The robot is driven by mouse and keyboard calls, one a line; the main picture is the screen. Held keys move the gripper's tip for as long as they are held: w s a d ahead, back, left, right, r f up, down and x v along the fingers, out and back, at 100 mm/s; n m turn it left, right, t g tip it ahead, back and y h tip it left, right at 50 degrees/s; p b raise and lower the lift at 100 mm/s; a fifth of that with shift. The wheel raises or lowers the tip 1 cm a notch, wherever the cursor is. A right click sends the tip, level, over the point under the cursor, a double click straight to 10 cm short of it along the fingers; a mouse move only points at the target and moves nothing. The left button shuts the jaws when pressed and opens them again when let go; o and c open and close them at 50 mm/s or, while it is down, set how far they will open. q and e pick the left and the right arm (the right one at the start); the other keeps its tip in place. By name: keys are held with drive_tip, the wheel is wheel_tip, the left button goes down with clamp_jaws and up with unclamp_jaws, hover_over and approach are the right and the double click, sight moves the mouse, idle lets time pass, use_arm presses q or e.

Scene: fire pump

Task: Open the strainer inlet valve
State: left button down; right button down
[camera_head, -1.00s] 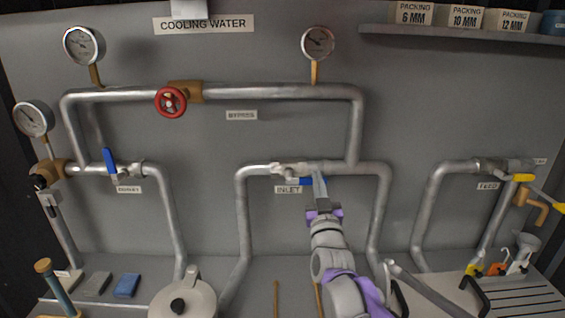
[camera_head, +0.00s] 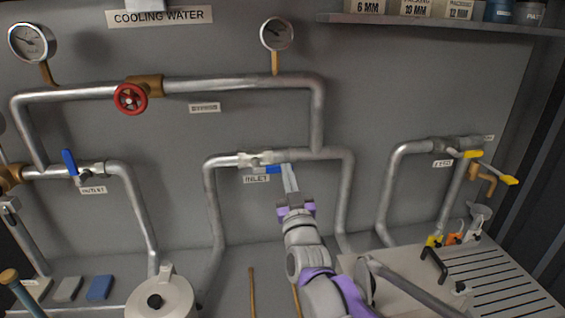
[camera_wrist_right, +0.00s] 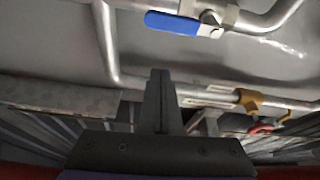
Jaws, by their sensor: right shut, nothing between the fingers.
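The inlet valve (camera_head: 250,159) sits on the middle pipe above the INLET label (camera_head: 256,179). Its blue lever (camera_head: 272,170) lies roughly along the horizontal pipe, with its right end partly hidden by my gripper. My right gripper (camera_head: 288,172) is shut and empty, close to the right end of the lever; contact cannot be made out in the head view. In the right wrist view, the blue lever (camera_wrist_right: 178,23) is at the top, apart from the shut fingers (camera_wrist_right: 160,80). My left gripper is not in view.
A bypass pipe with a red handwheel (camera_head: 130,98) runs above. The outlet valve's blue lever (camera_head: 69,162) points up at the left. Yellow levers (camera_head: 473,154) are at the right. A pot (camera_head: 160,297) and a slotted drain surface (camera_head: 500,275) are below.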

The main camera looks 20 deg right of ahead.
drive_tip(key=v, duration=0.4)
idle(0.4)
drive_tip(key=s+a+f+n+g+y, duration=0.1)
drive_tip(key=s+a+f+g+y, duration=0.1)
drive_tip(key=s+f+g, duration=0.45)
drive_tip(key=s+a+f+n+g+y, duration=0.1)
drive_tip(key=s+a+f+g+y, duration=0.15)
drive_tip(key=f, duration=0.75)
drive_tip(key=s+f+g, duration=0.3)
drive_tip(key=s+f, duration=0.4)
drive_tip(key=s, duration=0.2)
drive_tip(key=s+f+m+g, duration=0.1)
drive_tip(key=s+f+g, duration=0.3)
drive_tip(key=s, duration=0.5)
wheel_tip(320, 180, down, 3)
drive_tip(key=shift+d+r+h, duration=0.15)
drive_tip(key=shift+d+h, duration=0.1)
drive_tip(key=shift+h, duration=0.1)
